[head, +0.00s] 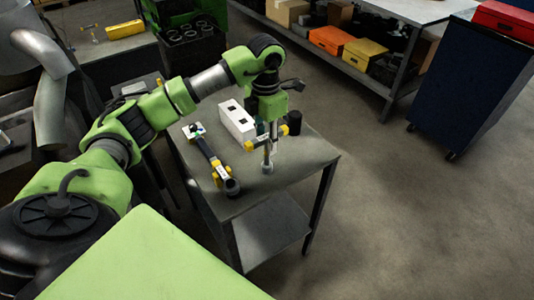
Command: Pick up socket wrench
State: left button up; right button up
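A small dark table (290,160) stands in front of me. An upright tool that looks like the socket wrench (268,157) is at its right part, with a silver shaft, a grey round lower end and a crossbar with yellow ends. My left gripper (268,125) points down right at its top. Its fingers are too small and overlapped to tell whether they are shut on the tool. I cannot tell whether the tool's lower end touches the table. My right gripper is not in view.
A long dark tool with yellow parts (217,168) lies on the table's left side. A white box (236,119) and a black cylinder (294,122) stand towards the back. A blue cabinet (465,85) is at the right; the floor between is clear.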

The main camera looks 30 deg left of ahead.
aim_at(267, 164)
pick_arm(q)
jog(key=f, duration=0.1)
jog(key=f+p, duration=0.1)
jog(key=f, duration=0.1)
jog(key=shift+s+d+f+p, duration=0.15)
jog(key=shift+d+f+p, duration=0.05)
jog(key=shift+f+p, duration=0.1)
jog(key=shift+f, duration=0.45)
jog(key=shift+c, duration=0.4)
grip_shut()
jog(key=shift+r, duration=0.15)
